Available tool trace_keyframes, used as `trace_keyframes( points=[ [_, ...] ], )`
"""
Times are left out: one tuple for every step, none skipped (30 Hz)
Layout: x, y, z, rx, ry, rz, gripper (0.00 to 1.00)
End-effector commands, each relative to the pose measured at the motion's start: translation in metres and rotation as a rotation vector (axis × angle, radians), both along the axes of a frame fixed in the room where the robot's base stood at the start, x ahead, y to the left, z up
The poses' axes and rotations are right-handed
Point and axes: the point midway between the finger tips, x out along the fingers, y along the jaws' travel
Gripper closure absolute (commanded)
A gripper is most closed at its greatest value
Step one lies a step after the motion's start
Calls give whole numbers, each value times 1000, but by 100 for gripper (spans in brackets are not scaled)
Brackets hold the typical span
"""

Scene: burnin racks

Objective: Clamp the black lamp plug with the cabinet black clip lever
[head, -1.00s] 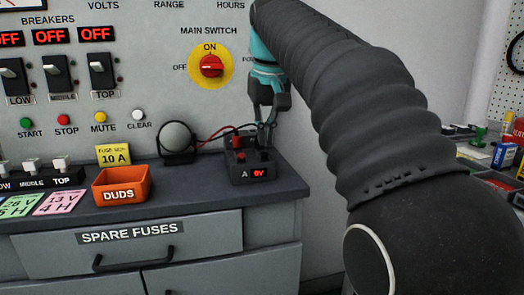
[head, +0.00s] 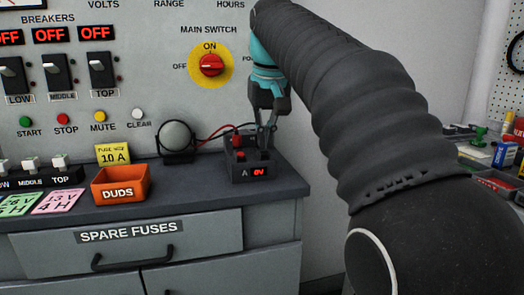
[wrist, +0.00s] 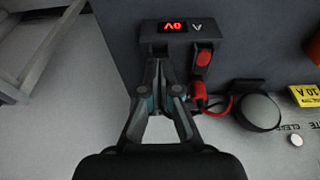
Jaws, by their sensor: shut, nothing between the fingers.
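The small black box marked A (head: 243,160) sits on the counter with a red display. It also shows in the wrist view (wrist: 190,40). Its red clip lever (wrist: 204,62) has a red plug (wrist: 200,91) and red lead beside it. My gripper (head: 266,146) points down over the right side of the box, where the black clip lever is. In the wrist view my gripper (wrist: 162,84) is shut and empty, its fingers covering most of the black lever and the black plug. I cannot tell whether the black plug is seated or clamped. The round lamp (head: 175,137) stands left of the box.
An orange DUDS bin (head: 121,184) and a yellow fuse note (head: 112,154) are to the left on the counter (head: 205,190). The panel with the red main switch (head: 210,65) rises close behind. The counter's right edge is near the box.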

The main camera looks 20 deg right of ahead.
Motion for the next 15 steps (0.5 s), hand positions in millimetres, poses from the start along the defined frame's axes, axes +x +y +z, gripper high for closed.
trace_keyframes(
  points=[
    [0, 0, -1, 0, 0, 0, 100],
    [0, 0, -2, 0, 0, 0, 100],
    [0, 0, -2, 0, 0, 0, 100],
    [0, 0, -2, 0, 0, 0, 100],
    [0, 0, -3, 0, 0, 0, 100],
    [0, 0, -3, 0, 0, 0, 100],
    [0, 0, -4, 0, 0, 0, 100],
    [0, 0, -4, 0, 0, 0, 100],
    [0, 0, -5, 0, 0, 0, 100],
    [0, 0, -5, 0, 0, 0, 100],
    [0, 0, -5, 0, 0, 0, 100],
    [0, 0, -6, 0, 0, 0, 100],
    [0, 0, -6, 0, 0, 0, 100],
    [0, 0, -7, 0, 0, 0, 100],
    [0, 0, -7, 0, 0, 0, 100]
  ],
)
